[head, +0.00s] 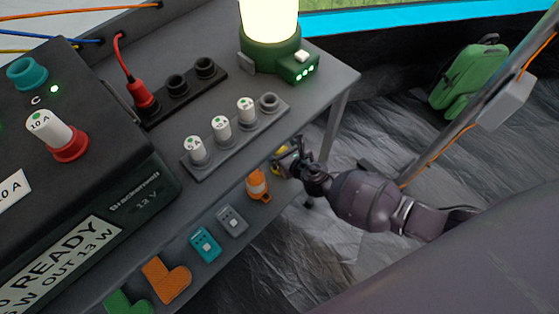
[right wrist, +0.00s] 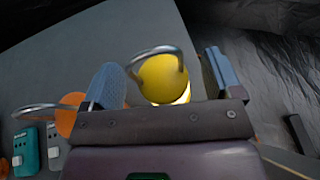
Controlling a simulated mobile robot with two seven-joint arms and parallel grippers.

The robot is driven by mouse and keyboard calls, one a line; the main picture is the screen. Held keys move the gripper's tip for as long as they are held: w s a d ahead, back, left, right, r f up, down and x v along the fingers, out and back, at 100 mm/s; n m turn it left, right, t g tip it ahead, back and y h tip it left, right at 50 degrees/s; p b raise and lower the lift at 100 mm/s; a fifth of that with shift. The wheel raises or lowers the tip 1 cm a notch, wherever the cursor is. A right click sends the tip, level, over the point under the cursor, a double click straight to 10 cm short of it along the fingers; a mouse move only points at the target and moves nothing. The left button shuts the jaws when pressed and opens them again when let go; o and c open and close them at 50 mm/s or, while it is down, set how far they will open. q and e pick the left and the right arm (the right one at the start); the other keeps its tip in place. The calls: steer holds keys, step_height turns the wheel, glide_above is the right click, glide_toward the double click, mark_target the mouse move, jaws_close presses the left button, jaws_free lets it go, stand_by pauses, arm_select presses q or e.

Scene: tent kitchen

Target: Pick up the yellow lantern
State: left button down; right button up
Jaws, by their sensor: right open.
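The yellow lantern (right wrist: 163,82), with a rounded top and a metal loop handle, sits between the two fingers of my right gripper (right wrist: 161,66) in the right wrist view. The fingers are open, one on each side, with a visible gap at the right finger. The gap at the left finger is narrower. In the head view my right gripper (head: 287,153) is over the far end of the lower ledge and mostly hides the lantern; only bits of yellow (head: 276,169) show. My left gripper is not in view.
An orange lantern (head: 258,185) stands close beside it, left of the left finger in the wrist view. A grey device (head: 232,221) and a teal device (head: 205,244) lie further along the ledge (head: 186,227). A grey socket strip (head: 233,137) is on the table above.

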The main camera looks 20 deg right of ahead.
steer(key=shift+w, duration=0.25)
steer(key=shift+c, duration=0.3)
jaws_close()
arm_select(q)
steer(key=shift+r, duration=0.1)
arm_select(e)
steer(key=shift+r, duration=0.1)
